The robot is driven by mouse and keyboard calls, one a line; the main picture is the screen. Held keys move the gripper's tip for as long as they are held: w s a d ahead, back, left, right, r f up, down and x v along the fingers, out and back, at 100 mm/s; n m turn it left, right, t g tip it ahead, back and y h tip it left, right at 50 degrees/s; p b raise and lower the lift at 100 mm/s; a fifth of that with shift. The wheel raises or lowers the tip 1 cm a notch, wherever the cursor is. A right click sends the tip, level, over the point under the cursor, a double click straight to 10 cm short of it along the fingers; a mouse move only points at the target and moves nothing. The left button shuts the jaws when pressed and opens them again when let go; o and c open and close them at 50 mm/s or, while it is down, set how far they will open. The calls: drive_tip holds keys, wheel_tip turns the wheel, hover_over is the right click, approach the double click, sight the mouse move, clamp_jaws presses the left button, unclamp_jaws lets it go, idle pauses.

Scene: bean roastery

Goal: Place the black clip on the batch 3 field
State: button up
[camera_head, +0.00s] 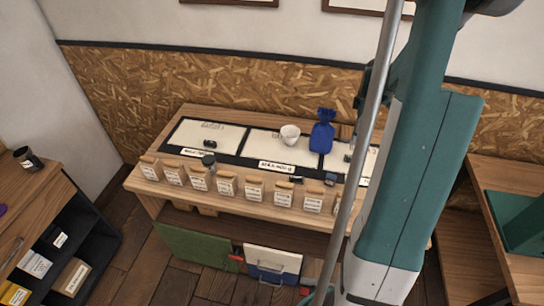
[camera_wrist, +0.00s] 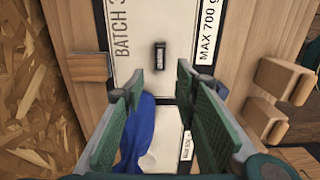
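The batch 3 field (camera_wrist: 160,85) is a white panel in the wrist view, with its printed name along the wall side. A small black item, by its look the black clip (camera_wrist: 160,55), lies on this field, beyond my fingertips. My gripper (camera_wrist: 160,95) is open, with the green fingers wide apart and nothing held between them. A blue bag (camera_wrist: 138,135) stands below, partly behind the left finger. In the head view my arm hides most of the right-hand field (camera_head: 368,165), and I cannot make out the gripper there.
A white cup (camera_head: 290,135) stands beside the blue bag on the middle field. Another small black item (camera_head: 209,143) lies on the left field. Several labelled wooden-topped packets (camera_head: 226,185) line the table's front edge. Wooden blocks (camera_wrist: 285,80) are right of the field.

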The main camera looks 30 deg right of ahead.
drive_tip(key=w+a+r+m+t, duration=0.1)
drive_tip(key=a+r, duration=0.5)
drive_tip(key=a, duration=0.4)
drive_tip(key=w+a+r+m+t+h, duration=0.1)
drive_tip(key=w+a+r+m, duration=0.1)
drive_tip(key=a+r, duration=0.5)
drive_tip(key=w+a+r+m+t, duration=0.1)
drive_tip(key=a+r, duration=0.3)
drive_tip(key=a, duration=0.8)
drive_tip(key=s+a+r+m+t, duration=0.1)
drive_tip(key=s+a, duration=0.3)
drive_tip(key=a, duration=0.4)
drive_tip(key=s+a+r+m+t, duration=0.1)
drive_tip(key=s+a, duration=0.3)
drive_tip(key=a, duration=0.5)
drive_tip(key=s+a+r+m+t+y, duration=0.1)
drive_tip(key=s+a+m+t, duration=0.1)
drive_tip(key=a, duration=0.7)
drive_tip(key=shift+s+r+m, duration=0.4)
drive_tip(key=shift+s+m, duration=0.1)
drive_tip(key=shift+s, duration=0.45)
